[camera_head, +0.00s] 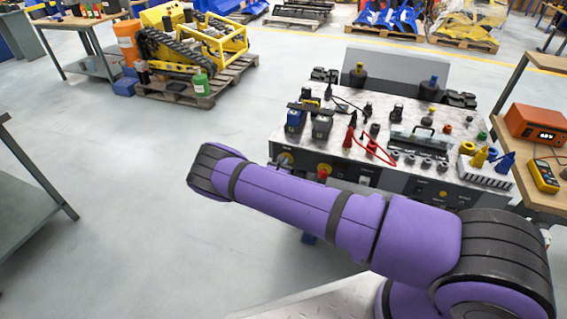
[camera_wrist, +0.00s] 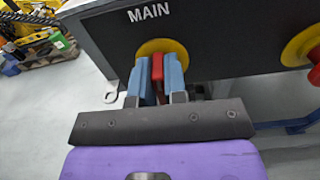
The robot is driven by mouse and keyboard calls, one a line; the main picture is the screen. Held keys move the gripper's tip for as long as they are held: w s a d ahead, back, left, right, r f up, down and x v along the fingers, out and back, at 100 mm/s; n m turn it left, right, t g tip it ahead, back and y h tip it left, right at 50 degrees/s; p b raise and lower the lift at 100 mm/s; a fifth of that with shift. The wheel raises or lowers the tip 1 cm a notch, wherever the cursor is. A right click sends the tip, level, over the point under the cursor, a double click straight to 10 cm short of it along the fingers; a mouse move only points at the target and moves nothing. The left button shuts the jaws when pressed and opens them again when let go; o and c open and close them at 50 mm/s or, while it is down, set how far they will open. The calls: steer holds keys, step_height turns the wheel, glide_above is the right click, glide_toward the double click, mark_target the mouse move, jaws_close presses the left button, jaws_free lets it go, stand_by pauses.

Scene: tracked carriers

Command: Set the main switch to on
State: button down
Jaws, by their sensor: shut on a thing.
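The main switch is on the dark front panel (camera_wrist: 235,35) under the white word MAIN. It has a round yellow plate (camera_wrist: 160,44) and a red handle (camera_wrist: 157,67). My gripper (camera_wrist: 158,76) is shut on the red handle, with one blue finger on each side of it. The handle looks upright in the wrist view. My gripper is mostly hidden there behind the arm.
A second yellow plate with a red knob (camera_wrist: 314,60) is right of the main switch; the knob also shows in the head view (camera_head: 322,173). The carrier's top (camera_head: 375,120) holds batteries, plugs and a red cable. A bench (camera_head: 515,100) stands right.

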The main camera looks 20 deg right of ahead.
steer(key=m, duration=0.4)
steer(key=shift+s+d, duration=0.15)
steer(key=m, duration=0.8)
steer(key=f+m, duration=0.1)
steer(key=m, duration=0.4)
steer(key=shift+s+d+f, duration=0.1)
steer(key=shift+s+d, duration=0.1)
steer(key=shift+d, duration=0.1)
steer(key=shift+m, duration=0.4)
steer(key=c, duration=1.2)
jaws_free()
steer(key=shift+o, duration=0.2)
